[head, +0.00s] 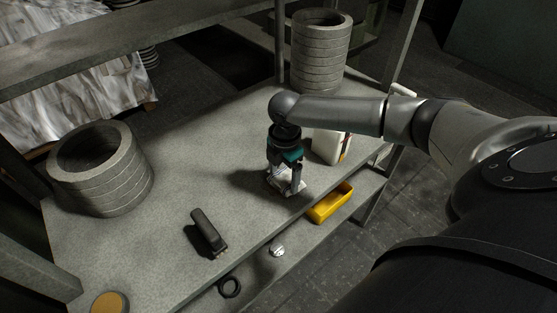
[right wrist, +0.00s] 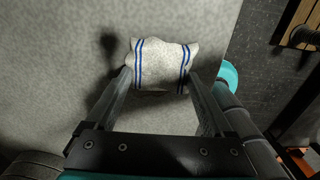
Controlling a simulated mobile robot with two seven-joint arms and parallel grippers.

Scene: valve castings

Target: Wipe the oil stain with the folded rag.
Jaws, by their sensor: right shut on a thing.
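The folded rag (right wrist: 162,62) is pale grey-white with blue stripes near both ends. In the right wrist view it lies between the two fingers of my right gripper (right wrist: 160,82), which is shut on it. In the head view my right gripper (head: 286,187) points down at the grey tabletop (head: 165,165), near its front edge, with the rag (head: 283,178) low at its fingertips. I cannot tell whether the rag touches the surface. A dark patch lies left of the gripper, and I cannot tell stain from shadow. My left gripper is not in view.
A white container (head: 328,147) stands close behind the gripper. A black handheld object (head: 208,232) lies front left. Stacked grey rings stand at the left (head: 105,185) and back (head: 320,60). A yellow bin (head: 330,204) and black ring (head: 229,287) sit lower, past the edge.

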